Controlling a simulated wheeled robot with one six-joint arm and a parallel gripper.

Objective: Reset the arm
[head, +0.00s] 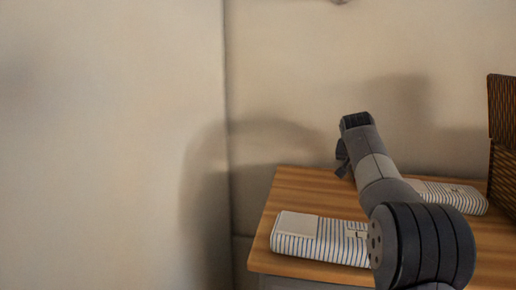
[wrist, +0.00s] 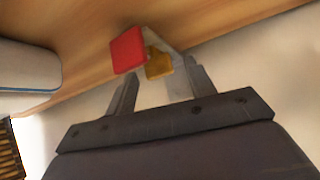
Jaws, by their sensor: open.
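My arm reaches over the wooden table top (head: 300,190) from the lower right in the head view. My gripper (head: 342,158) shows there as a small dark shape at the arm's far end, above the table top and near the wall; its fingers are hard to make out. In the wrist view my gripper (wrist: 144,57) is open, with a red pad and a yellow pad at its fingertips and nothing held between them. The wooden surface (wrist: 215,28) lies behind the fingertips.
A striped folded cloth (head: 315,240) lies at the table's front left. A second striped cloth (head: 455,195) lies partly behind my arm. A dark woven basket (head: 502,150) stands at the right edge. The wall (head: 290,80) rises close behind the table.

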